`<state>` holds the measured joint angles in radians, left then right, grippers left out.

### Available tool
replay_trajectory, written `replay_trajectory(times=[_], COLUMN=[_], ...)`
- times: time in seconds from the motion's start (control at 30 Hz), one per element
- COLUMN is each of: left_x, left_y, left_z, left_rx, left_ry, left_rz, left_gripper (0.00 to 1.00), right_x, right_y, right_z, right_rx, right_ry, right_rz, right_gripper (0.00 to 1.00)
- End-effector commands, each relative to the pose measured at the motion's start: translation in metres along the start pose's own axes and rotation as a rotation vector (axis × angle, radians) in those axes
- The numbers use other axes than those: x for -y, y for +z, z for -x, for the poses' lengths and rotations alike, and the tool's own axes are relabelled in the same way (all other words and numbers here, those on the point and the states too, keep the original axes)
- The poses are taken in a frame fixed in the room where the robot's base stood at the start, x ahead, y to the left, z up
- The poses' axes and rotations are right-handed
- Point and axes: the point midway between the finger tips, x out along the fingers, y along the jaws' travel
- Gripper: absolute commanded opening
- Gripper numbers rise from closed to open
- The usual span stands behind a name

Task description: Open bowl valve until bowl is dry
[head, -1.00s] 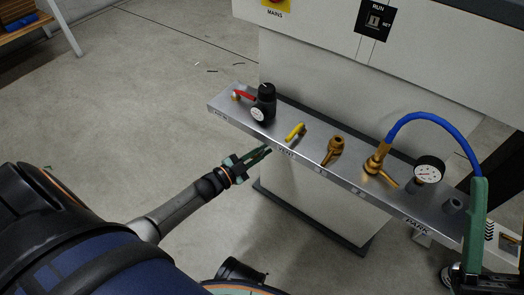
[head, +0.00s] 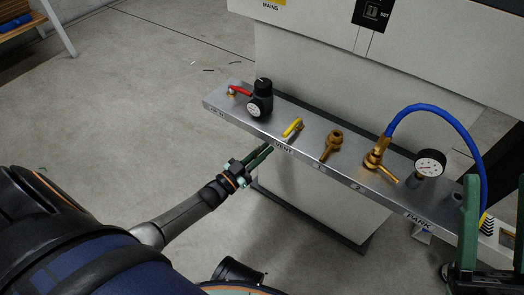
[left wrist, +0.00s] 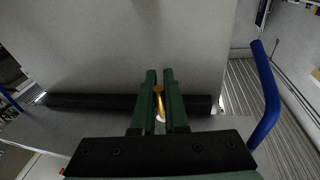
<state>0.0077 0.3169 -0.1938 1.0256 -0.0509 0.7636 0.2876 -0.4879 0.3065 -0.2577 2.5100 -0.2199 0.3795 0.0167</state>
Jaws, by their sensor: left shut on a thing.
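My left gripper (head: 263,153) reaches in from the left, with its green fingertips just at the shelf's front edge near the VENT label. In the left wrist view its fingers (left wrist: 159,98) are close together around a small brass-coloured piece (left wrist: 158,101). I take this piece for the bowl valve handle, but the head view does not show it. The bowl cannot be made out. A black regulator (head: 260,99) with a gauge stands on the shelf above.
The grey metal shelf (head: 228,89) carries a red lever (head: 240,91), a yellow lever (head: 292,128), a brass valve (head: 331,145), a brass fitting (head: 377,155) with a blue hose (head: 437,109), and a gauge (head: 429,163).

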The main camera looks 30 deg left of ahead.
Motion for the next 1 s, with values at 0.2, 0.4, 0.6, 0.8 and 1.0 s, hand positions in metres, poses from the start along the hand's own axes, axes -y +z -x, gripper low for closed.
replay_trajectory(times=[0.2, 0.4, 0.6, 0.8, 1.0], left_x=[-0.0022, -0.0025, -0.0026, -0.0027, -0.0025], left_y=[0.0001, -0.0002, -0.0002, -0.0002, -0.0003], left_z=[0.0001, 0.0, 0.0, 0.0, -0.0002], left_rx=[-0.013, -0.017, -0.017, -0.017, -0.016], left_ry=[-0.01, -0.013, -0.013, -0.013, -0.013], left_rz=[0.067, 0.086, 0.087, 0.086, 0.085], left_gripper=[0.0, 0.0, 0.0, 0.21, 0.41], right_x=[0.0009, 0.0011, 0.0012, 0.0012, 0.0011], right_y=[0.0011, 0.0012, 0.0011, 0.001, 0.0009], right_z=[0.001, 0.0011, 0.0011, 0.0011, 0.0011], right_rx=[0.001, 0.001, 0.001, 0.0, 0.0], right_ry=[0.0, -0.001, -0.001, -0.001, -0.001], right_rz=[-0.001, -0.001, -0.001, -0.002, -0.002], right_gripper=[0.5, 0.5, 0.5, 0.5, 0.5])
